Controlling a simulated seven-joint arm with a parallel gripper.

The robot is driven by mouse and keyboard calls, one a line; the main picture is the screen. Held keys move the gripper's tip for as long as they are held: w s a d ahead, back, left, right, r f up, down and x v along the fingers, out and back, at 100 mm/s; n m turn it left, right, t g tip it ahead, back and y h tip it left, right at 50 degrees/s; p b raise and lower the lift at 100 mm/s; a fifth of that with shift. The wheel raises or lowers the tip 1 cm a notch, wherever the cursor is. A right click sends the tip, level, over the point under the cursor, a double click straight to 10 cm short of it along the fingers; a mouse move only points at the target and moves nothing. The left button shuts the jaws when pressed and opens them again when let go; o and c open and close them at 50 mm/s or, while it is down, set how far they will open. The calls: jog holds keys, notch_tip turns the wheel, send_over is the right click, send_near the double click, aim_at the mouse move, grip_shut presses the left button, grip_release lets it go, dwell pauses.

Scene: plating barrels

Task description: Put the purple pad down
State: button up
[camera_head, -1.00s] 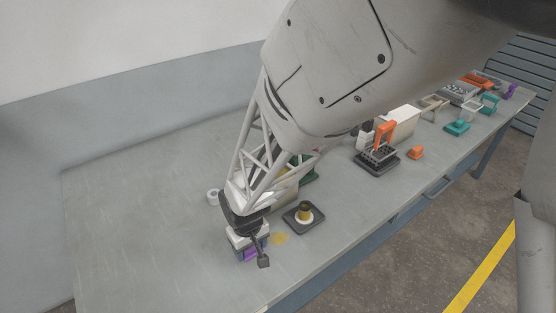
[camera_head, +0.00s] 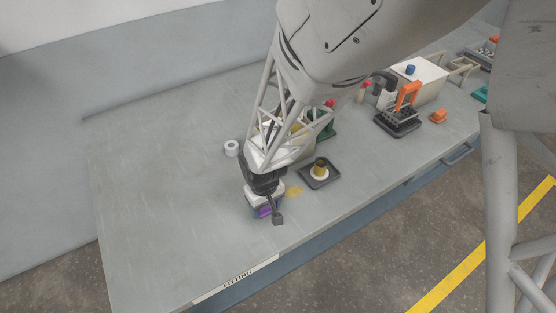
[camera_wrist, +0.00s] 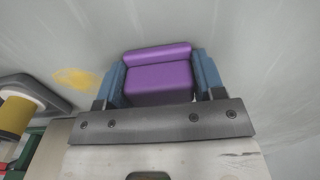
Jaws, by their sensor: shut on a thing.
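The purple pad (camera_wrist: 158,76) sits between the two blue fingers of my gripper (camera_wrist: 160,88) in the wrist view. The fingers touch its left and right sides, so my gripper is shut on it. In the head view a small part of the purple pad (camera_head: 265,211) shows under my gripper (camera_head: 264,208), near the front of the table (camera_head: 170,200). Whether the pad touches the table top or hangs just above it I cannot tell.
A yellow smear (camera_head: 295,192) lies on the table just right of my gripper. A dark tray (camera_head: 331,180) with a brass-coloured cup (camera_head: 320,164) stands beyond it. A white roll (camera_head: 231,148) stands behind to the left. The table's left part is clear.

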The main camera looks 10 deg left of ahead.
jog(key=shift+f, duration=0.45)
jog(key=shift+s+f, duration=0.1)
jog(key=o, duration=1)
jog(key=shift+d+f, duration=0.1)
jog(key=shift+f, duration=0.05)
jog(key=shift+o, duration=0.7)
jog(key=shift+r, duration=0.8)
notch_tip(320, 180, up, 12)
